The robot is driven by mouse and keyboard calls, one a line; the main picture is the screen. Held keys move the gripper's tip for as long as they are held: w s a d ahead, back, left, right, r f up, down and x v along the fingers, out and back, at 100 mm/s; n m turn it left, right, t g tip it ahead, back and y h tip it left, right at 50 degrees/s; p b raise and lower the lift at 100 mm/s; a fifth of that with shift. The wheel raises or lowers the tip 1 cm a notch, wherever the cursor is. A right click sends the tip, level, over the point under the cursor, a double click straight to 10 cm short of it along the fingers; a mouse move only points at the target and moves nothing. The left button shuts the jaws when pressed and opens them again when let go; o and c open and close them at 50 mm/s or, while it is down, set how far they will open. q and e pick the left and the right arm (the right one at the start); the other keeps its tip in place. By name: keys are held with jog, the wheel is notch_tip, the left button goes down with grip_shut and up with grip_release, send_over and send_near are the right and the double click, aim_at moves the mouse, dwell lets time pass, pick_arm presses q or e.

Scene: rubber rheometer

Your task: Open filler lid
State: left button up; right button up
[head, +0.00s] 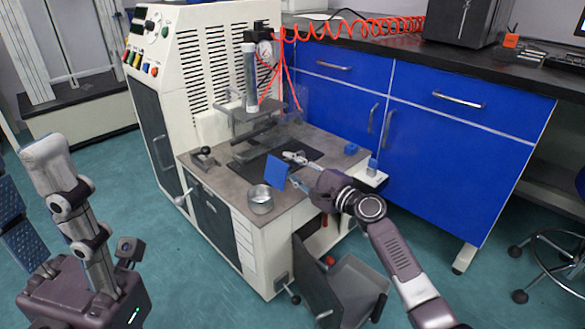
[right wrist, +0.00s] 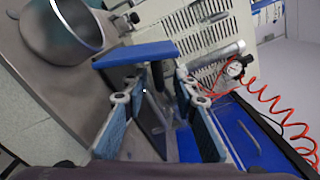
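A round metal pot (head: 261,199) stands on the machine's worktop near its front edge; it also shows at upper left in the right wrist view (right wrist: 68,30). No part is clearly recognisable as the filler lid. A flat blue plate (head: 276,172) is at my right gripper's fingertips, beside the pot; in the right wrist view it is a blue bar (right wrist: 135,54). I cannot tell whether it is a lid or a finger pad. My right gripper (head: 299,171) is over the worktop, its fingers apart (right wrist: 160,90). My left gripper (head: 14,222) is partly cut off at the left edge, away from the machine.
The beige machine (head: 205,80) rises behind the worktop, with a clear cylinder (head: 250,75) and red coiled hose (head: 360,25). Blue cabinets (head: 460,140) stand behind on the right. A grey bin-like tray (head: 355,290) sits below the worktop's front.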

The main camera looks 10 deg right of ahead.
jog(key=shift+s+d+f, duration=0.1)
jog(key=shift+s+d, duration=0.35)
jog(key=v, duration=1)
jog(key=shift+s, duration=0.4)
jog(key=shift+d, duration=0.15)
